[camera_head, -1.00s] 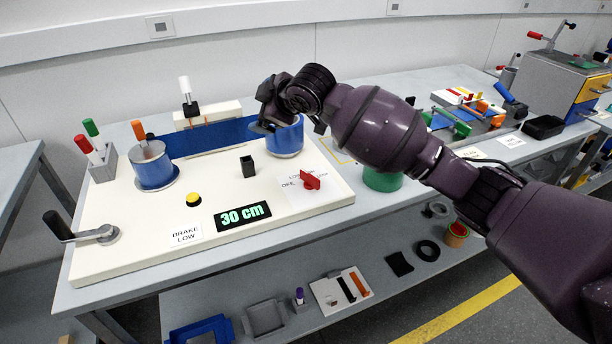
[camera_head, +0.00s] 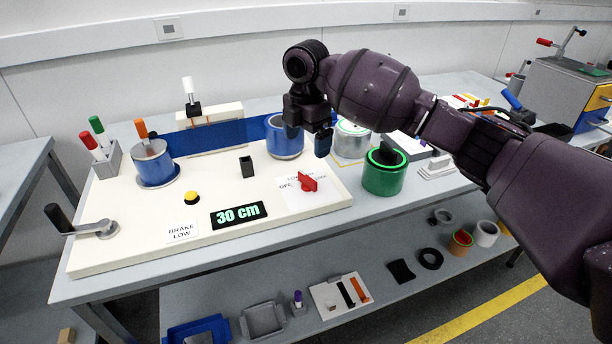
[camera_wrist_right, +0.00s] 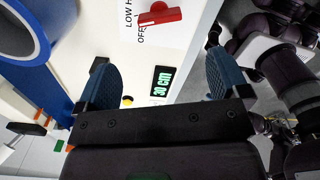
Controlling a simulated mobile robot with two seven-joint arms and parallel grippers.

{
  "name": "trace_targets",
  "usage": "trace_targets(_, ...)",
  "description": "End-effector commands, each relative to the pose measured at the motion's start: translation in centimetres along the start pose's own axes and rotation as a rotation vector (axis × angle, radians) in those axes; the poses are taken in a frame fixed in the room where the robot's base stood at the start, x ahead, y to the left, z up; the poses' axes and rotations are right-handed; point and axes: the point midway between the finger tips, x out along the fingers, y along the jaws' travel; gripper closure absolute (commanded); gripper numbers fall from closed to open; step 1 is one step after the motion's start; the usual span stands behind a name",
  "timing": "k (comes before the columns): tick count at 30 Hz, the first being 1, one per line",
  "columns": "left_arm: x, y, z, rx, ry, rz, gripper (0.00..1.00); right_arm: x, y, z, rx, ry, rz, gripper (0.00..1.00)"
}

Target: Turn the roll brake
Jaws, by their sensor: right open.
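The roll brake is a red knob (camera_head: 308,182) on a white label marked OFF, LOW and partly hidden text, at the right end of the cream panel (camera_head: 225,182). In the right wrist view the red knob (camera_wrist_right: 158,15) shows at the top edge, beyond the fingers. My right gripper (camera_head: 307,138) is open and empty, above and behind the knob in the head view, apart from it. Its two blue-padded fingers (camera_wrist_right: 160,82) show in the wrist view. A display (camera_head: 238,214) reads 30 cm, and a card (camera_head: 183,233) reads BRAKE LOW. My left gripper is not in view.
A blue roll (camera_head: 284,143) stands just left of my right gripper, and another roll (camera_head: 152,168) is farther left. A black post (camera_head: 246,166), a yellow button (camera_head: 191,198) and a crank (camera_head: 80,226) stand on the panel. A green roll (camera_head: 384,176) is right of the panel.

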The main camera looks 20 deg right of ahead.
Motion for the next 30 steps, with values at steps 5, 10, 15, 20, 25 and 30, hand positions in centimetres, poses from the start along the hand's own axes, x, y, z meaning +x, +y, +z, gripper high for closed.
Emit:
trace_targets(5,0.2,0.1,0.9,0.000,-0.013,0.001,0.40,2.8,0.0,0.0,0.002,0.001,-0.005,0.06)
trace_targets(10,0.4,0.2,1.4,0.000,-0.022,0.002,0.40,5.8,0.0,0.0,0.003,0.002,-0.004,0.06)
trace_targets(15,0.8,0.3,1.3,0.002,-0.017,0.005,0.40,8.4,0.0,0.0,0.003,0.001,-0.002,0.06)
trace_targets(20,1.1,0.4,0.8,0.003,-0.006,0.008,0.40,9.8,0.0,0.0,0.004,0.001,-0.001,0.06)
trace_targets(25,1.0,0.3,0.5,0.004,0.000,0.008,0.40,10.4,0.1,0.0,0.004,0.000,0.002,0.06)
trace_targets(30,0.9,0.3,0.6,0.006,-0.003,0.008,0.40,10.4,0.1,0.0,0.004,-0.001,0.003,0.06)
